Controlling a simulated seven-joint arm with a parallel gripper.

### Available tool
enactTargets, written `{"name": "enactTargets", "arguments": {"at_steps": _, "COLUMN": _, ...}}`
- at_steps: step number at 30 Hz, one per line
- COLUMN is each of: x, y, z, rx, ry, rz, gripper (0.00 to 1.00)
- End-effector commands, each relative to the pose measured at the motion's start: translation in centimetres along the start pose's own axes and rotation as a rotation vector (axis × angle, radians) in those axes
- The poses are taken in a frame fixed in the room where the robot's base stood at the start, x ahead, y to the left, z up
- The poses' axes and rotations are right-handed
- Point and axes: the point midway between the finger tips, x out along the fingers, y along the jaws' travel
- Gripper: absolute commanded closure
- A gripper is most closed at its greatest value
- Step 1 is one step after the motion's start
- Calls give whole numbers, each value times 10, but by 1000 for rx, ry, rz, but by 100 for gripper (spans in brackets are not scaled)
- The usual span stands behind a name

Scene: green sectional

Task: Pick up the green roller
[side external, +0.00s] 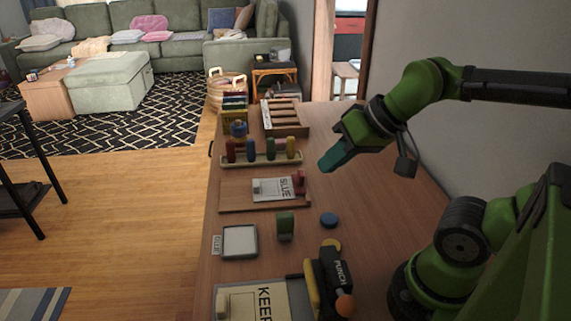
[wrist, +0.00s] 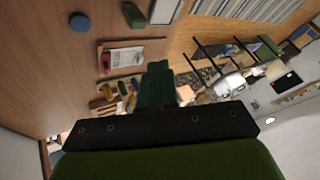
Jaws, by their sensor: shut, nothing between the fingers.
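A dark green piece (side external: 285,225), likely the green roller, stands alone on the table between the small framed pad and a blue disc. It also shows in the wrist view (wrist: 133,16), near the top edge. A smaller green peg (side external: 277,150) stands in a wooden rack with red and yellow ones. My gripper (side external: 325,167) is in the air over the table, behind and to the right of the lone green piece, apart from it. Its teal fingers (wrist: 157,84) are shut together with nothing between them.
A blue disc (side external: 329,220) lies right of the green piece, and a framed pad (side external: 240,241) lies left. A punch tool (side external: 330,282) is in front. A board with a card (side external: 228,195), the peg rack (side external: 261,159) and a slatted tray (side external: 286,117) lie behind. The table's right side is clear.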

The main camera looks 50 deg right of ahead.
Motion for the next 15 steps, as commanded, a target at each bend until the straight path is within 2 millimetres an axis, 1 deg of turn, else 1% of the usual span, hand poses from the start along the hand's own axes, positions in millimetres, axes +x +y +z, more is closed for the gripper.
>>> {"name": "enactTargets", "arguments": {"at_steps": 14, "x": 0, "y": 0, "z": 0, "rx": 0, "ry": 0, "rz": 0, "gripper": 100}}
{"name": "enactTargets", "arguments": {"at_steps": 15, "x": 0, "y": 0, "z": 0, "rx": 0, "ry": 0, "rz": 0, "gripper": 94}}
